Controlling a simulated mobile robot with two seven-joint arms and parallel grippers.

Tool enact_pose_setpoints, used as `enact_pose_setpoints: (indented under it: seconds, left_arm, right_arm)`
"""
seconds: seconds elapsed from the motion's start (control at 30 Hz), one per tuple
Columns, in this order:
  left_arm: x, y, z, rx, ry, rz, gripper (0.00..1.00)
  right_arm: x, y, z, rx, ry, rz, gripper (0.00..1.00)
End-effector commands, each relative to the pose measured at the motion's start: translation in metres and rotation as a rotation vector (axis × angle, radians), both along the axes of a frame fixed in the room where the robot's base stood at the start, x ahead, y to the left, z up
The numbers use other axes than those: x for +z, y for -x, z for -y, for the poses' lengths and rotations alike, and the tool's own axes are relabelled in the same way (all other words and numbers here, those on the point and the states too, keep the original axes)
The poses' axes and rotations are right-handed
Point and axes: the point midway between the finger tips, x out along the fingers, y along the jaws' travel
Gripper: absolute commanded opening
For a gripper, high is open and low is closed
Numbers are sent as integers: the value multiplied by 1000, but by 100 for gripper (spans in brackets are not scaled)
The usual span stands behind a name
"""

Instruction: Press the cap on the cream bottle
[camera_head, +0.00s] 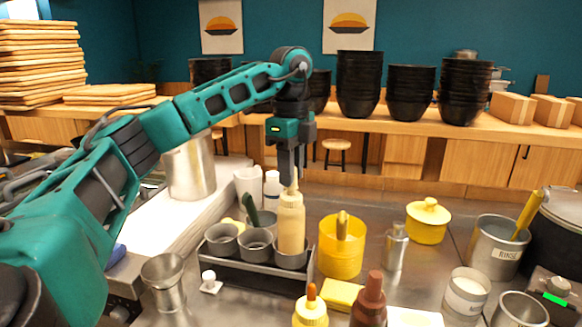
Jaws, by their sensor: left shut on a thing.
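The cream bottle (291,222) is tall, pale beige and upright. It stands at the right end of a dark tray, and its base is hidden by the rightmost metal cup. My left gripper (290,178) points straight down directly above the bottle. Its fingers are shut on the narrow pale cap (291,188) at the bottle's top. The cap is mostly hidden between the fingers, and I cannot tell whether it is fully seated. My right gripper is not in view.
The dark tray (255,280) holds several metal cups. A yellow container (340,250) stands close right of the bottle. A steel shaker (395,248), yellow pot (428,222) and rinse bucket (497,245) stand further right. Orange-tipped (311,310) and brown (369,302) bottles stand in front.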

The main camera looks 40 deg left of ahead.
Motion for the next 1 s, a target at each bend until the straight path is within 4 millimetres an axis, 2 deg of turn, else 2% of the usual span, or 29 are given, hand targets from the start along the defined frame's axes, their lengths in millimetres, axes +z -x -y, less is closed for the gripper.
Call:
enact_pose_setpoints:
  seconds: [0.2, 0.87, 0.9, 1.0]
  left_arm:
    - [-7, 0, 0, 0, 0, 0, 12]
    - [-10, 0, 0, 1, -1, 0, 12]
    - [-10, 0, 0, 1, -1, 0, 26]
    - [-10, 0, 0, 0, 0, 0, 36]
  right_arm:
    - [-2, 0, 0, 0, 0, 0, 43]
    - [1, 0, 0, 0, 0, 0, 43]
    - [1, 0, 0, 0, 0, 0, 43]
    - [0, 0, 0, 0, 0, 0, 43]
